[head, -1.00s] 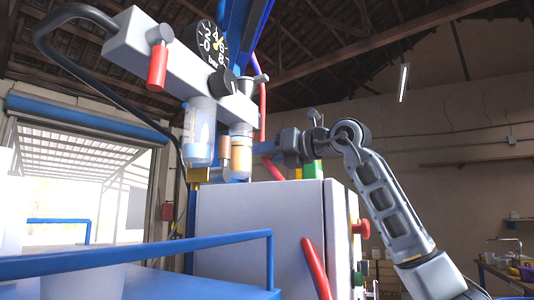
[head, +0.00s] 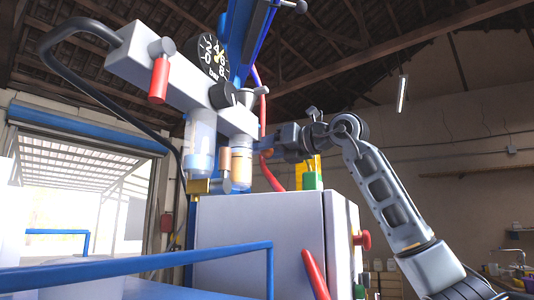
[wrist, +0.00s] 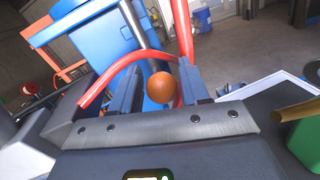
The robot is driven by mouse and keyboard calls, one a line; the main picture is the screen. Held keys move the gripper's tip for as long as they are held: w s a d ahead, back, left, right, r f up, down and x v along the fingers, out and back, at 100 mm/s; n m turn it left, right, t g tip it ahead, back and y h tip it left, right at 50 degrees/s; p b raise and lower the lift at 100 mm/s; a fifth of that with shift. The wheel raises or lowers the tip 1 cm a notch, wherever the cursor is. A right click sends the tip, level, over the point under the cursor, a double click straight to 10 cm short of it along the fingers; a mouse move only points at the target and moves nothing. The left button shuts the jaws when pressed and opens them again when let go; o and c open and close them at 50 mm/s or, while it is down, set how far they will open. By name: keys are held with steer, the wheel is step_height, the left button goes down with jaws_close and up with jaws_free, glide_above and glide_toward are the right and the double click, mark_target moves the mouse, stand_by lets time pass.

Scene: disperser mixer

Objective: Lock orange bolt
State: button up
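The orange bolt shows in the wrist view as a round orange knob (wrist: 161,87) between the two dark fingers of my gripper (wrist: 159,85). The fingers stand apart, one on each side of it, with little space between. I cannot tell whether they press on it. In the head view, my gripper (head: 270,146) reaches left to the blue column behind the mixer head. A small orange part (head: 267,154) shows at its fingers, mostly hidden.
The white mixer head (head: 180,80) carries a dial (head: 211,58), a red handle (head: 159,79) and clear containers. A white cabinet (head: 260,235) with a red knob (head: 363,240) stands below my arm. A red hose (wrist: 105,83) curves close by the fingers. A green block (wrist: 303,140) is at right.

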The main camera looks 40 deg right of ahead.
steer(key=shift+o, duration=1.1)
steer(key=shift+f, duration=0.1)
steer(key=shift+s+f, duration=0.1)
steer(key=s+d+b, duration=0.1)
steer(key=s+b, duration=0.1)
steer(key=s, duration=0.5)
steer(key=shift+s+b, duration=0.25)
steer(key=shift+b, duration=0.15)
